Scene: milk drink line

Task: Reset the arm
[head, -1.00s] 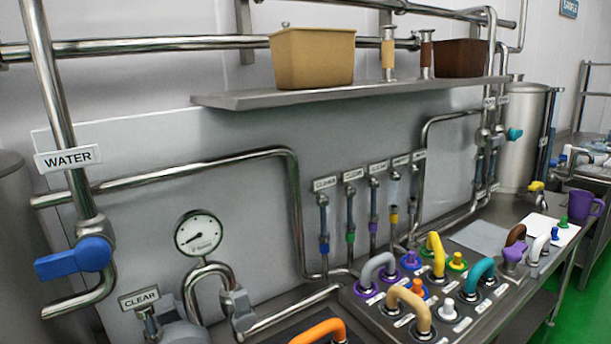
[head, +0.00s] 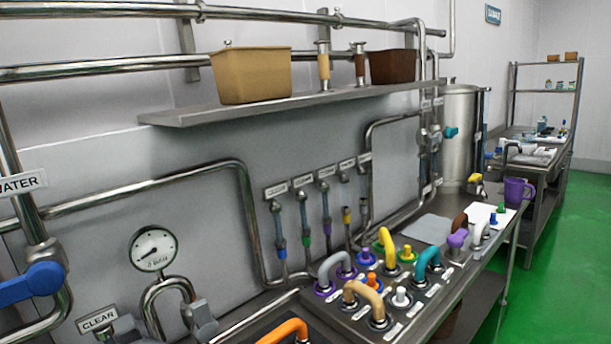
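Neither of my grippers nor my arms shows in the head view. The view holds the drink line: a steel counter with a panel of coloured curved handles, among them a grey one (head: 333,268), a tan one (head: 366,297), a yellow one (head: 387,245), a teal one (head: 427,261) and an orange one (head: 285,332). Several small coloured knobs stand among them, such as a white knob (head: 401,297). A blue valve lever (head: 32,284) sits on the water pipe at the far left.
A shelf (head: 190,116) holds a tan bin (head: 252,75) and a brown bin (head: 393,67). A pressure gauge (head: 154,249) stands at lower left. Green floor (head: 560,270) is clear at right.

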